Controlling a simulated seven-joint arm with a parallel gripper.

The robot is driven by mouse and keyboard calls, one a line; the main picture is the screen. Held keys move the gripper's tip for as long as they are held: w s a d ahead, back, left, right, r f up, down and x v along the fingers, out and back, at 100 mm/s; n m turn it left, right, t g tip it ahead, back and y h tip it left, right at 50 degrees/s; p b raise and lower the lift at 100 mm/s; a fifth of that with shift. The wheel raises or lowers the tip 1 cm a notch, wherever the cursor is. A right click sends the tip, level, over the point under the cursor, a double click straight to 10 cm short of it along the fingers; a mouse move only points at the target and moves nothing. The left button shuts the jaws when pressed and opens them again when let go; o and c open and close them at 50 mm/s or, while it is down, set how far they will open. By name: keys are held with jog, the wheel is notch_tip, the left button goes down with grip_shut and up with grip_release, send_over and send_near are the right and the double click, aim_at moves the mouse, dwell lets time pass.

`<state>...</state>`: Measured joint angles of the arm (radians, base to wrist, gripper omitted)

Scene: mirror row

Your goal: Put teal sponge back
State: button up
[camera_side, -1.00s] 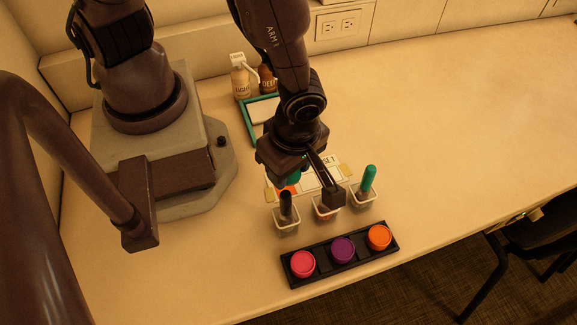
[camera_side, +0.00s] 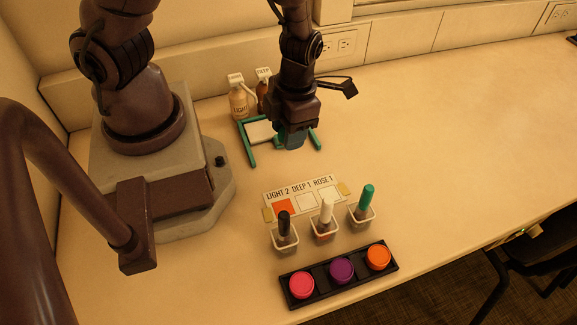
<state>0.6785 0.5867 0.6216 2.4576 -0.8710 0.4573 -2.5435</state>
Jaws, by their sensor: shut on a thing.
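My gripper (camera_side: 292,143) points down at the back of the counter and is shut on the teal sponge (camera_side: 291,135), a small dull teal block of which only part shows below the jaws. It hangs over the right part of a teal-rimmed tray (camera_side: 249,155). Whether the sponge touches the tray cannot be told. A pale pad (camera_side: 259,131) lies in the left part of the tray. The gripper hides the tray's middle and back right.
A card (camera_side: 270,197) reads "LIGHT 2 DEEP 1 ROSE 1"; its first square is orange-red. Three clear cups hold black (camera_side: 284,224), white (camera_side: 326,212) and teal (camera_side: 366,198) handles. A black rack (camera_side: 320,277) holds pink, purple and orange pots. Two bottles (camera_side: 238,102) stand behind the tray. The right counter is clear.

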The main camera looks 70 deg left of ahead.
aim_at(287, 169)
jog(key=shift+a+n, duration=0.1)
jog(key=shift+n, duration=0.8)
jog(key=shift+d+n+h, duration=0.2)
jog(key=shift+n+h, duration=0.1)
jog(key=shift+n, duration=0.6)
notch_tip(287, 169, down, 3)
jog(key=shift+s+f, duration=0.1)
jog(key=shift+f, duration=2.35)
jog(key=shift+f, duration=0.15)
jog(key=o, duration=0.9)
